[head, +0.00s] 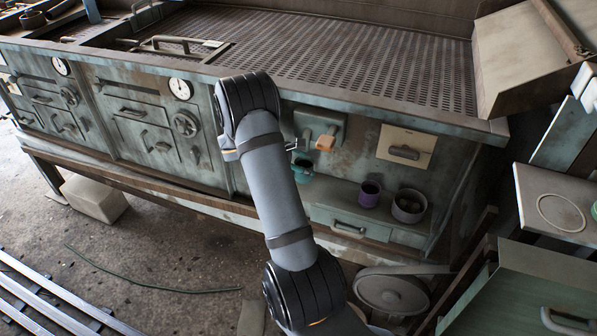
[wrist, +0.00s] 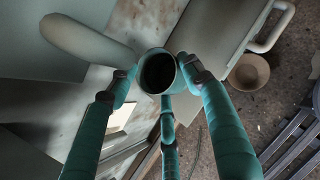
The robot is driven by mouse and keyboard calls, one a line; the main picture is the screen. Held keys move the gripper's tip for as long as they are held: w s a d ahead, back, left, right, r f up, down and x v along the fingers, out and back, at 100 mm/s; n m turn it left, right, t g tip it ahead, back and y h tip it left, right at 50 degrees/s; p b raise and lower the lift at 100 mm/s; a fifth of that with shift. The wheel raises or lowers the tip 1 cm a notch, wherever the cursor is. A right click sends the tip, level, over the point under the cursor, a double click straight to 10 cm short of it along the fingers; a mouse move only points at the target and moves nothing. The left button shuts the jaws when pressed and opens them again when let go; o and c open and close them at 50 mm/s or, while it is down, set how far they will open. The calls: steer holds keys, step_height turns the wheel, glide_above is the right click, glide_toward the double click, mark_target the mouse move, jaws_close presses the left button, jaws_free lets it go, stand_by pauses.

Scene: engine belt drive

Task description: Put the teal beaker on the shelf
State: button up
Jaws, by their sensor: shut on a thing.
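The teal beaker (head: 302,168) is small in the head view, in front of the open recess of the workbench, with my arm just to its left. In the wrist view the beaker (wrist: 158,72) shows mouth toward the camera, its inside dark. My gripper (wrist: 158,82) has teal fingers closed on both sides of its rim. The gripper is mostly hidden behind my arm in the head view. The shelf (head: 333,193) is the ledge in the recess, above a drawer. The beaker appears near the shelf's left end; I cannot tell whether it touches it.
A purple cup (head: 370,194) and a grey pot (head: 409,206) stand on the right part of the shelf. A box with an orange knob (head: 325,142) and a beige panel with a handle (head: 406,147) are on the wall above. The shelf between beaker and cup looks clear.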

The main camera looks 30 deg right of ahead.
steer(key=shift+f, duration=1.65)
steer(key=shift+f, duration=0.1)
steer(key=o, duration=0.9)
steer(key=shift+o, duration=0.5)
steer(key=shift+a+r, duration=0.15)
steer(key=shift+r, duration=0.15)
steer(key=v, duration=1.1)
steer(key=shift+s+a+r, duration=0.2)
